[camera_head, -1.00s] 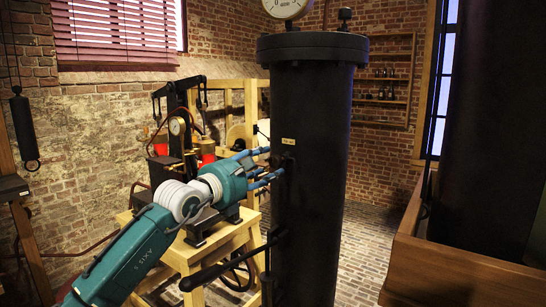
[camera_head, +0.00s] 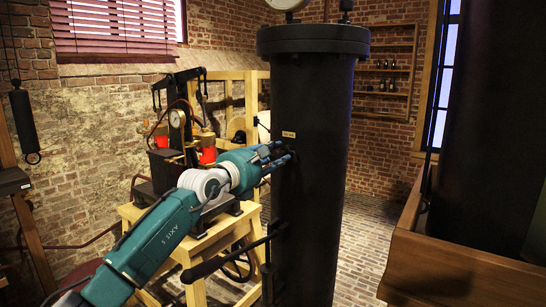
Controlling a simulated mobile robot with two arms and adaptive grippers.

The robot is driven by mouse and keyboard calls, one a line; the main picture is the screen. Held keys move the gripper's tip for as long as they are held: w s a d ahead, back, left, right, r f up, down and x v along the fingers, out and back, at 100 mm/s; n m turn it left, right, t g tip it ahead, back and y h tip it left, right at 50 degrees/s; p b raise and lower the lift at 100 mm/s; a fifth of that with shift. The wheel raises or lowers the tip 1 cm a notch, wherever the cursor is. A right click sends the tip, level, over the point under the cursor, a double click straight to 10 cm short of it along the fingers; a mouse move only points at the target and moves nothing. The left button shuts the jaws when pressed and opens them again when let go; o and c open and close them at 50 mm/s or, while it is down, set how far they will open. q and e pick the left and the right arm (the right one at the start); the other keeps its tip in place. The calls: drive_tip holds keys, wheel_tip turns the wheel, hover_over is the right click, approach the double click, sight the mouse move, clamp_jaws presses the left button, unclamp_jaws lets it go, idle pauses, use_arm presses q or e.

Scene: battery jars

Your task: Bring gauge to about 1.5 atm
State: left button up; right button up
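A tall black cylinder (camera_head: 312,200) stands in the middle. The dial gauge (camera_head: 288,3) on top of it is cut off by the upper picture edge, so its needle cannot be read. A small pale label (camera_head: 288,134) is on the cylinder's side. My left gripper (camera_head: 284,154) reaches in from the left with its blue fingers at the cylinder just below the label. The fingertips cover the small dark fitting there, and whether they grip it cannot be told. A black lever handle (camera_head: 228,257) sticks out low on the cylinder's left. My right gripper is not in view.
A wooden stand (camera_head: 195,250) carries a pump apparatus with a second small gauge (camera_head: 177,118) and red vessels behind my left arm. A wooden-sided box (camera_head: 465,265) with a dark column fills the right. Brick floor (camera_head: 362,240) is clear between.

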use_arm(q)
drive_tip(key=shift+c, duration=0.6)
drive_tip(key=shift+n+p, duration=0.35)
drive_tip(key=shift+n, duration=0.35)
drive_tip(key=n+p, duration=0.3)
drive_tip(key=n, duration=0.1)
drive_tip(key=shift+r, duration=0.2)
drive_tip(key=shift+f+n+p, duration=0.15)
drive_tip(key=shift+n+p, duration=0.35)
drive_tip(key=shift+f, duration=0.1)
